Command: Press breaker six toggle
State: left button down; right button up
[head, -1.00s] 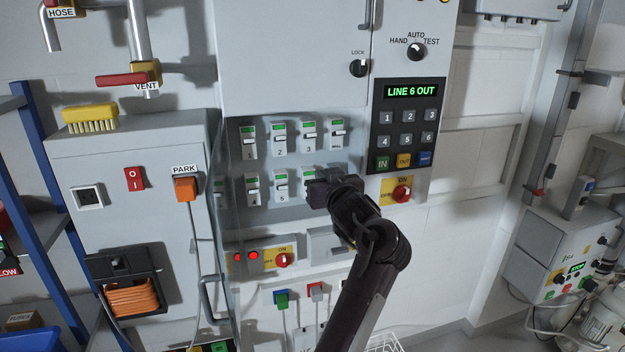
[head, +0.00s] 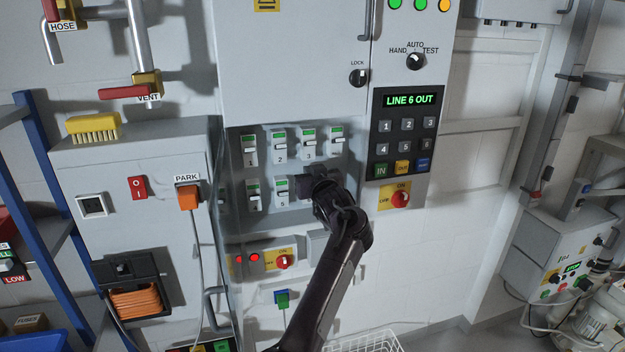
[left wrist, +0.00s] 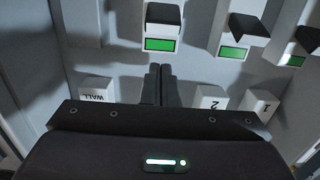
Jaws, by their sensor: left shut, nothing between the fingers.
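My left gripper (head: 306,186) is shut and empty in front of the lower breaker row. In the head view it covers breaker six. In the left wrist view, which shows the panel upside down, the shut fingers (left wrist: 159,72) point just short of the green window of breaker six (left wrist: 160,33), with its dark toggle beyond. I cannot tell whether the fingers touch it. Breaker five (head: 281,188) is just left of the gripper, and it also shows in the left wrist view (left wrist: 240,28). The display (head: 409,101) reads LINE 6 OUT. My right gripper is out of view.
Breaker four (head: 253,194) is in the same row. Breakers one (head: 249,148), two (head: 279,146), three (head: 308,143) and WALL (head: 337,140) are above. A keypad (head: 406,134) and a red rotary switch (head: 400,200) lie to the right.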

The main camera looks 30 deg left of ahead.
pick_arm(q)
jog(key=f, duration=0.1)
jog(key=d+f, duration=0.1)
jog(key=s+f+p, duration=0.1)
jog(key=shift+d+f, duration=0.15)
jog(key=shift+d, duration=0.15)
jog(key=shift+a, duration=0.1)
